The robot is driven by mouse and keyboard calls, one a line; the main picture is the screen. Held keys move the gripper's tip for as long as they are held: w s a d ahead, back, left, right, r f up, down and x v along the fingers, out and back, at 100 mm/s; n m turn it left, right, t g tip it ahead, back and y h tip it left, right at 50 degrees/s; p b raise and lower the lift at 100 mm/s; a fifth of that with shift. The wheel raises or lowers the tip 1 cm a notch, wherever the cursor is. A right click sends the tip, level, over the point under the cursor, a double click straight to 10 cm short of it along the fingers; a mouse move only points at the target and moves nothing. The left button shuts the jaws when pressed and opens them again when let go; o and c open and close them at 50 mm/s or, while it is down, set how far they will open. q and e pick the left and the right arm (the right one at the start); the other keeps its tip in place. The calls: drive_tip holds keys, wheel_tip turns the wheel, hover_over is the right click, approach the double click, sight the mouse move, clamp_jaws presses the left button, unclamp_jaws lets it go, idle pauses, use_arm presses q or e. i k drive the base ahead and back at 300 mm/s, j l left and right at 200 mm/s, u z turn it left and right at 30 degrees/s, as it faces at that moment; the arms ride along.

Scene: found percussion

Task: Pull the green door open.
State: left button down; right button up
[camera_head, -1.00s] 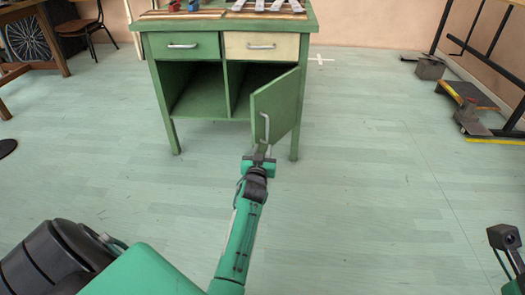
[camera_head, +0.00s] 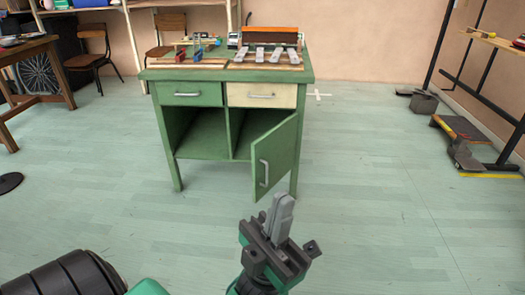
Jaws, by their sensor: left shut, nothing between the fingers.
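The green door (camera_head: 277,158) is the right-hand door of a green desk cabinet (camera_head: 310,76). It stands swung outward toward me, and part of the compartment behind it shows. Its pale metal handle (camera_head: 264,173) is upright on the door's face near the free edge. My left gripper (camera_head: 281,207) is in front of and below the door in the picture, apart from the handle. Its grey fingers are together with nothing between them. My right gripper is not in the picture.
The left compartment (camera_head: 205,140) is open and looks empty. A green drawer (camera_head: 190,93) and a cream drawer (camera_head: 261,95) above are closed. Metal bars and small items lie on the desk top. The floor (camera_head: 370,200) around the desk is clear. A rack (camera_head: 460,148) stands at right.

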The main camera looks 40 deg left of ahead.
sight(273, 154)
drive_tip(key=j+z, duration=0.95)
drive_tip(key=k+j, duration=0.1)
drive_tip(key=j, duration=0.35)
drive_tip(key=j+z, duration=0.1)
drive_tip(key=j, duration=0.4)
drive_tip(key=k+j, duration=0.15)
drive_tip(key=j, duration=0.3)
drive_tip(key=k+j+z, duration=0.1)
drive_tip(key=j, duration=0.35)
drive_tip(key=k+j, duration=0.1)
drive_tip(key=j, duration=0.35)
drive_tip(key=k+j+z, duration=0.1)
drive_tip(key=j, duration=0.35)
drive_tip(key=k+j, duration=0.15)
drive_tip(key=j, duration=0.3)
